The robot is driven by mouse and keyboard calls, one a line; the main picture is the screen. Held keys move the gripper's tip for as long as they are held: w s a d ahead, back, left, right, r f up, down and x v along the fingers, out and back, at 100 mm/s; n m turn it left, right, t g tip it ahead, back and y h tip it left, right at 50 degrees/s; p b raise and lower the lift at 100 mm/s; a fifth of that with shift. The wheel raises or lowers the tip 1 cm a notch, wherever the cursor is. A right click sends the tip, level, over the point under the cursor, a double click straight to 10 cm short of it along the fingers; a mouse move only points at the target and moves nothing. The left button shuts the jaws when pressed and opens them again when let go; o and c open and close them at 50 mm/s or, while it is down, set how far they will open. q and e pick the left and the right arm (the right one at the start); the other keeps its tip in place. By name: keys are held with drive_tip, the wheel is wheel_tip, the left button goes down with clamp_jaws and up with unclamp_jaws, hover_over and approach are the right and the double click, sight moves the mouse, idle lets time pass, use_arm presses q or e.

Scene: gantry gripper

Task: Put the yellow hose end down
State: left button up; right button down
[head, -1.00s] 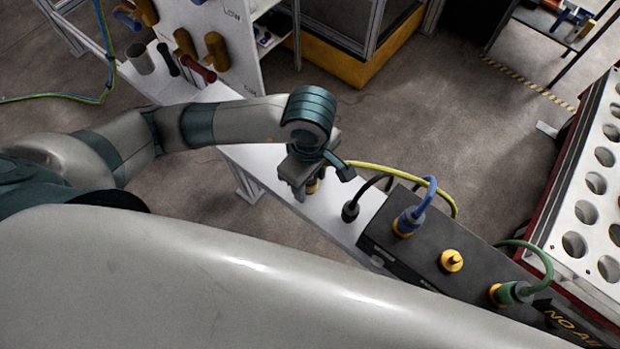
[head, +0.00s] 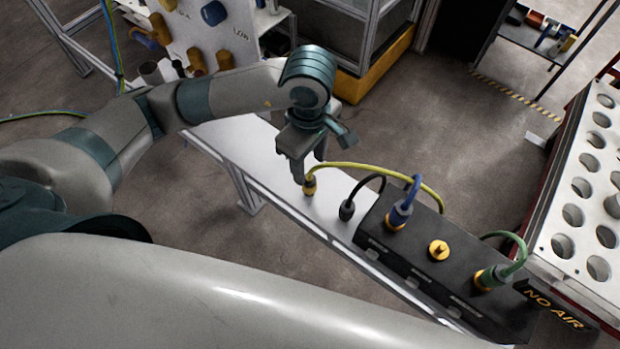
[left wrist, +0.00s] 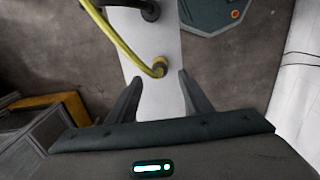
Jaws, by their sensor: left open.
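The yellow hose end (head: 309,185) stands on the white bench (head: 268,172), with its yellow hose (head: 385,169) arching right behind the black block. My left gripper (head: 308,172) is open above and around the hose end in the head view. In the left wrist view, the hose end (left wrist: 159,66) shows on the white surface just beyond the open fingertips (left wrist: 157,75), apart from both fingers. My right gripper does not show.
A black manifold block (head: 420,255) on the bench carries a blue hose (head: 402,210), a bare yellow fitting (head: 438,249) and a green hose (head: 495,275). A white rack with holes (head: 585,195) stands at right.

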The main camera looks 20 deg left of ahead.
use_arm(q)
drive_tip(key=shift+w+r, duration=0.1)
drive_tip(key=shift+r, duration=0.95)
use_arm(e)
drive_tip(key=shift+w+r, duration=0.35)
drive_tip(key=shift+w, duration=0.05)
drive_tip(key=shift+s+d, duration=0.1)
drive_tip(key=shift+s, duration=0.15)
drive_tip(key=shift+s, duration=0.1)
